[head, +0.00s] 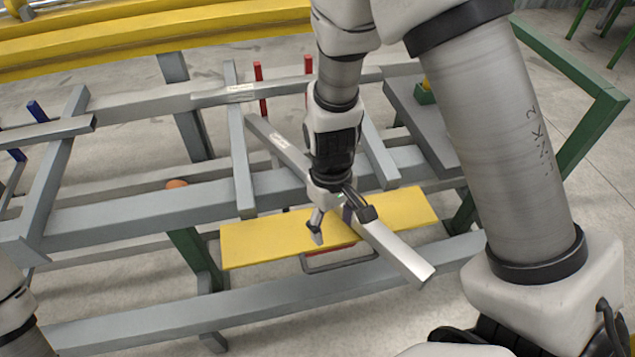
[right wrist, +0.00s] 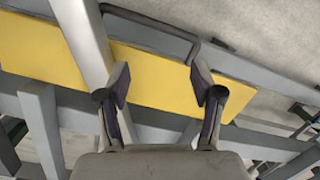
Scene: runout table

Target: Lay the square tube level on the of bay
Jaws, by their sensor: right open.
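The square tube (head: 400,252) is a long grey bar lying slanted across the rack, its near right end jutting out past the yellow plate (head: 265,240). Its far part (head: 272,138) shows left of my right arm; its middle is hidden behind the gripper. My right gripper (head: 341,224) is open above the yellow plate, close to the tube. In the right wrist view, my right gripper (right wrist: 160,83) has nothing between its fingers, and the tube (right wrist: 82,35) passes beside and behind the left finger. My left gripper is out of view. Which bay the task means is unclear.
Red posts (head: 260,88) stand at the back middle of the rack, and blue posts (head: 38,111) at the left. Another grey bar (head: 48,133) lies by the blue posts. A grey plate (head: 425,130) and green frame (head: 575,145) stand right. Yellow beams (head: 150,38) cross behind.

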